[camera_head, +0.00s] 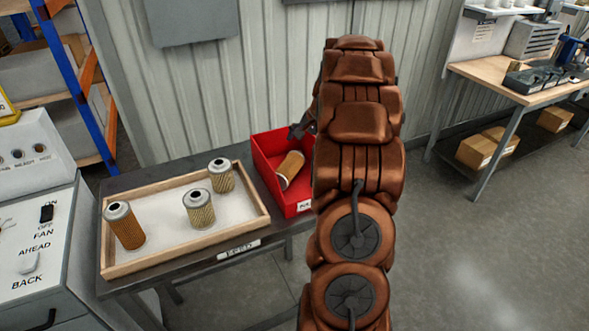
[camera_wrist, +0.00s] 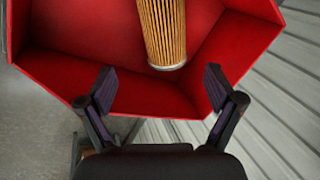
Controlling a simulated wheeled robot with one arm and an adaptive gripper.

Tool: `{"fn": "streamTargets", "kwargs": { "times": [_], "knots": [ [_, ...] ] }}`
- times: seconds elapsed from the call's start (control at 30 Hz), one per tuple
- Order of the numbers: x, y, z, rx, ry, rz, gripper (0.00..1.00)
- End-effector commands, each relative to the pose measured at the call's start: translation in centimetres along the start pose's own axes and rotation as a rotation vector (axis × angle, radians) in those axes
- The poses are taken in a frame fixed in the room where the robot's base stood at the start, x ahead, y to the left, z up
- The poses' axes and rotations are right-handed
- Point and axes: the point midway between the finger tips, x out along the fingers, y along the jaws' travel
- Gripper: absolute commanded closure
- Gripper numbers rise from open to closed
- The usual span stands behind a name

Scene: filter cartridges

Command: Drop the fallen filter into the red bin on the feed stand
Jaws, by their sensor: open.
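The red bin (camera_head: 262,160) stands at the right end of the feed stand (camera_head: 180,266). A tan pleated filter (camera_head: 291,165) lies tilted inside the bin. In the wrist view the same filter (camera_wrist: 163,28) rests on the floor of the red bin (camera_wrist: 75,65), its metal end cap toward my gripper. My gripper (camera_wrist: 158,85) is open and empty over the bin's near rim, with its fingers apart and clear of the filter. In the head view my gripper (camera_head: 297,131) shows only partly at the bin's edge, as my arm hides the bin's right side.
A wooden tray (camera_head: 190,254) left of the bin holds three upright filters: an orange-brown one (camera_head: 125,227) and two paler ones (camera_head: 199,209), (camera_head: 221,176). A control console (camera_head: 40,235) stands at left. A corrugated wall is behind. Floor at right is clear up to a workbench (camera_head: 500,75).

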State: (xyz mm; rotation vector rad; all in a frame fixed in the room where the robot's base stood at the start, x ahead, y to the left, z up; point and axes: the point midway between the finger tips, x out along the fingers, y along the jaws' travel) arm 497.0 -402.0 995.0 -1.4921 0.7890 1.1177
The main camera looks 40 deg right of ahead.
Motion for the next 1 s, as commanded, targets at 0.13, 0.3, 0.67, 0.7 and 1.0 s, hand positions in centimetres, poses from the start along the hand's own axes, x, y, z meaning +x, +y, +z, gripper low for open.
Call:
{"fn": "streamTargets", "kwargs": {
  "times": [0.13, 0.3, 0.67, 0.7, 1.0],
  "knots": [
    [-0.3, 0.0, 0.0, 0.000, 0.001, 0.000, 0.08],
    [-2.1, -0.1, -0.1, -0.001, 0.003, -0.002, 0.08],
    [-8.9, -0.1, -0.1, -0.001, 0.006, -0.004, 0.08],
    [-9.6, -0.1, -0.1, 0.000, 0.004, -0.003, 0.08],
    [-11.9, 0.0, 0.0, 0.000, 0.000, 0.000, 0.08]
  ]
}}
